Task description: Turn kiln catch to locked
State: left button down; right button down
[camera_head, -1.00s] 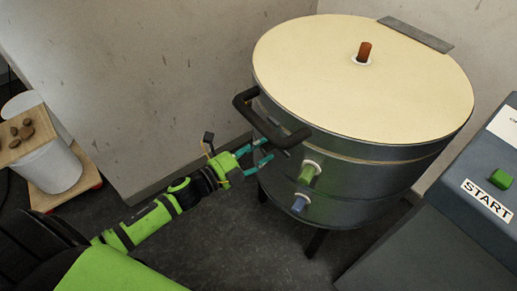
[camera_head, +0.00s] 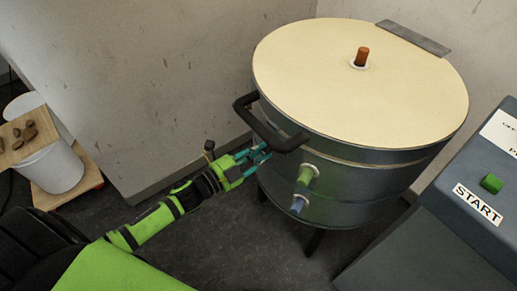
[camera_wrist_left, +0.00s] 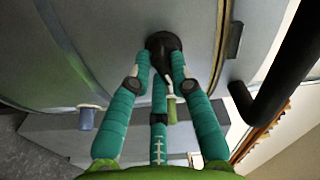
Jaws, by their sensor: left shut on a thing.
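The kiln (camera_head: 345,185) is a grey metal drum with a cream lid (camera_head: 350,85). Its catch (camera_wrist_left: 163,41) shows in the left wrist view as a dark round knob on the kiln wall, right at my fingertips. In the head view I cannot make the catch out clearly, as the handle and fingers crowd that spot. My left gripper (camera_head: 261,154), with teal fingers, is just below the black lid handle (camera_head: 262,124) and is shut on the catch. The fingers also show in the left wrist view (camera_wrist_left: 162,62). My right gripper is out of view.
A green peg (camera_head: 308,175) and a blue peg (camera_head: 298,203) stick out of the kiln wall close to the gripper. A grey console with a green START button (camera_head: 491,183) stands at right. A white bucket (camera_head: 55,165) is at left.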

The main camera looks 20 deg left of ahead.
pick_arm(q)
jog(key=n+p, duration=0.2)
jog(key=n, duration=0.1)
jog(key=shift+r+n, duration=0.15)
jog(key=shift+n, duration=0.25)
jog(key=n+p, duration=0.1)
jog(key=n, duration=0.2)
jog(key=shift+d+n+p, duration=0.1)
jog(key=shift+n+p, duration=0.2)
jog(key=shift+p, duration=0.1)
jog(key=n+p, duration=0.1)
jog(key=n, duration=0.2)
jog(key=shift+n, duration=0.3)
jog(key=shift+s+n+p, duration=0.1)
jog(key=shift+n+p, duration=0.35)
jog(key=shift+n, duration=1.15)
jog(key=c, duration=1.1)
grip_release()
